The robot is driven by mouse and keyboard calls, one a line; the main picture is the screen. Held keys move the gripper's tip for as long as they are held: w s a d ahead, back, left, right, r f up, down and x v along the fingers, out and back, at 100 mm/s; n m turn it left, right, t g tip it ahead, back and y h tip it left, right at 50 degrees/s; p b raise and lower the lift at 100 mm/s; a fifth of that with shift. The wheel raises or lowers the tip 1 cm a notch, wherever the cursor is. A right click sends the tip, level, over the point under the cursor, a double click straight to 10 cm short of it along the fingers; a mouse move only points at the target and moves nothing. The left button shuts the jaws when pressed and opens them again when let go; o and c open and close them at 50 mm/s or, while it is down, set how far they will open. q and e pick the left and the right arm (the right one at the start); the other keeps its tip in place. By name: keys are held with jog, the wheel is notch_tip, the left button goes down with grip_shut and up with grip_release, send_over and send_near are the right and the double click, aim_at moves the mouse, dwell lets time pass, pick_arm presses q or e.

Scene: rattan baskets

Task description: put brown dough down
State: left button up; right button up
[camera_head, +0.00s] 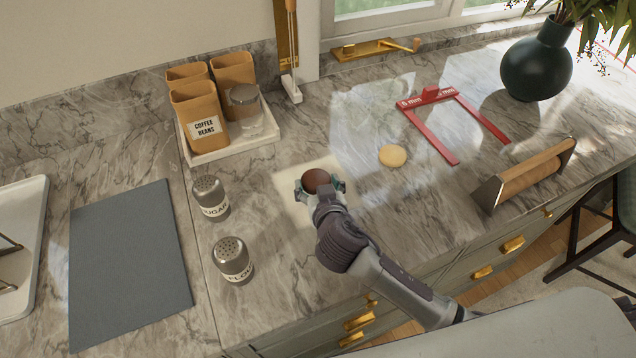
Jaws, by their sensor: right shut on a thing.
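The brown dough (316,180) is a small dark brown round piece. My right gripper (319,186) is shut on it, with a finger on either side. Dough and gripper are over a pale square patch (290,198) on the marble counter. I cannot tell whether the dough touches the patch or is held just above it. A pale yellow dough disc (392,156) lies on the counter to the right. My left gripper is not in view.
Sugar (209,197) and flour (233,259) shakers stand left of the gripper. A tray (235,147) of canisters is behind. A grey mat (128,262) lies left.

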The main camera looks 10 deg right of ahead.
jog(key=o, duration=0.7)
jog(key=shift+f, duration=0.1)
jog(key=shift+r+p, duration=0.55)
jog(key=shift+r, duration=0.1)
jog(key=b+v, duration=0.2)
jog(key=v, duration=0.8)
jog(key=shift+s+r, duration=0.1)
jog(key=shift+s, duration=0.3)
jog(key=shift+s+r, duration=0.35)
jog(key=shift+s, duration=0.15)
